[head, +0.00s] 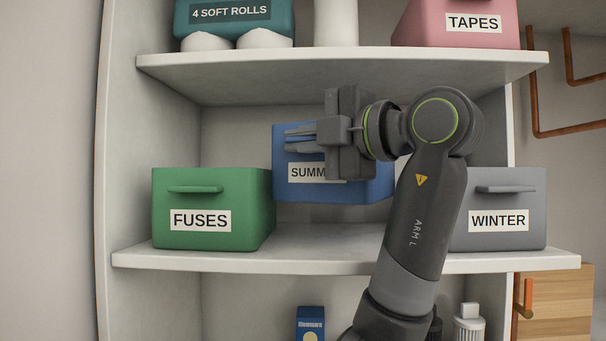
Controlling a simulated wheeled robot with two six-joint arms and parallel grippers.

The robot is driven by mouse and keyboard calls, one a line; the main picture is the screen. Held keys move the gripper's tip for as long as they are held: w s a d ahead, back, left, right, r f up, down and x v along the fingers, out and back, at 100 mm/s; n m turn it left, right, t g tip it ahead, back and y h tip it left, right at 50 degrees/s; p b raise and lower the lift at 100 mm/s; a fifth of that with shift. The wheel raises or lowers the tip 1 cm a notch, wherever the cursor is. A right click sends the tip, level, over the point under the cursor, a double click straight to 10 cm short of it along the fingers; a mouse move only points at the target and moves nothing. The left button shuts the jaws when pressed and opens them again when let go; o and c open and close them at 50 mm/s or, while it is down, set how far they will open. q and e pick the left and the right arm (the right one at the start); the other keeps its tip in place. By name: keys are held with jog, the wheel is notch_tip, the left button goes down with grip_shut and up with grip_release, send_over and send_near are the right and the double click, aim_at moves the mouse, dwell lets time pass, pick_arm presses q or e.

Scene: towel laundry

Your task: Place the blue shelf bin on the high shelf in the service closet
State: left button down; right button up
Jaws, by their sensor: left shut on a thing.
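The blue shelf bin (360,187) has a white label reading "SUMM…", its end hidden by my gripper. It is in the middle of the head view, between the green and grey bins. Its underside shows above the middle shelf (300,262), with a gap below. My left gripper (290,136) is in front of the bin's upper part and shut on it; the exact contact at its front is partly hidden by the gripper body. The upper shelf (230,75) runs above the bin. My right gripper is not in view.
A green FUSES bin (250,205) stands left and a grey WINTER bin (510,205) right on the middle shelf.

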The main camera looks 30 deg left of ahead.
aim_at(297, 177)
pick_arm(q)
jog(key=shift+w+f+p, duration=0.15)
jog(key=shift+f+p, duration=1.7)
jog(key=shift+f, duration=1.4)
jog(key=shift+f, duration=0.15)
jog(key=c, duration=1.6)
grip_release()
jog(key=shift+o, duration=0.2)
